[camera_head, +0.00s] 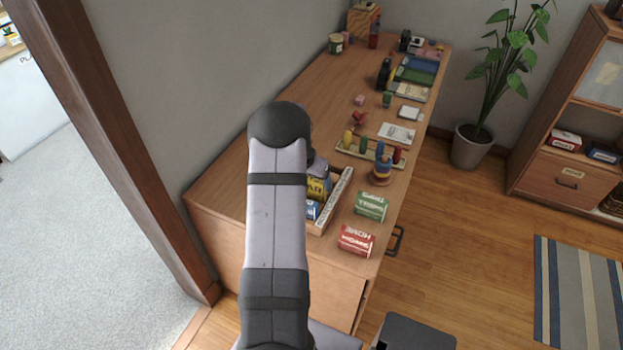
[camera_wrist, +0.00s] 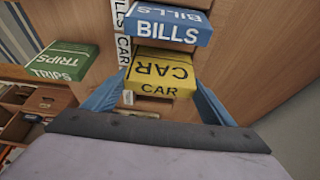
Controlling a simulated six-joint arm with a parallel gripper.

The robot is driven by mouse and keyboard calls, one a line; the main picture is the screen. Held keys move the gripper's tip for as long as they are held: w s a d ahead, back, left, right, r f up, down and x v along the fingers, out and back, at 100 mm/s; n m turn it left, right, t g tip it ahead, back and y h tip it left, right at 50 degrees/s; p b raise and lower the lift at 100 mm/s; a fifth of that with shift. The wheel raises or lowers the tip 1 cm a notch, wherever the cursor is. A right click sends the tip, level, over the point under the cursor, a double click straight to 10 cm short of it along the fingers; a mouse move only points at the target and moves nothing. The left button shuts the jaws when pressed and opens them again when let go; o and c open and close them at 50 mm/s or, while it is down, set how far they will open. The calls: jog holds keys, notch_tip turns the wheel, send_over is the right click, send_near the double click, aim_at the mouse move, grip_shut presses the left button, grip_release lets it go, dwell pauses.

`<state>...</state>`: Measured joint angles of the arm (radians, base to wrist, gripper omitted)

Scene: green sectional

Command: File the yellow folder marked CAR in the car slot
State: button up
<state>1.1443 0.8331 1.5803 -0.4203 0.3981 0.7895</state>
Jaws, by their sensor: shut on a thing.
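The yellow folder marked CAR (camera_wrist: 160,72) is between the two blue fingers of my gripper (camera_wrist: 158,82), which is shut on it. In the head view the yellow folder (camera_head: 318,189) shows partly behind my arm, at the file holder (camera_head: 336,204). In the wrist view the CAR label of the holder (camera_wrist: 124,50) is beside the yellow folder. The blue BILLS folder (camera_wrist: 168,24) stands next to it, in the holder. I cannot tell how deep the yellow folder sits or whether it touches the slot's bottom.
The green TRIPS folder (camera_head: 370,206) and a red folder marked HOME (camera_head: 356,240) lie on the wooden desk (camera_head: 225,192), right of the holder. A bead toy (camera_head: 370,152) and a ring stacker (camera_head: 381,171) stand behind. The desk's left side has free room.

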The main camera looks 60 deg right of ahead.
jog(key=shift+f+b, duration=0.7)
jog(key=shift+f, duration=0.25)
jog(key=o, duration=1.1)
jog(key=shift+o, duration=0.2)
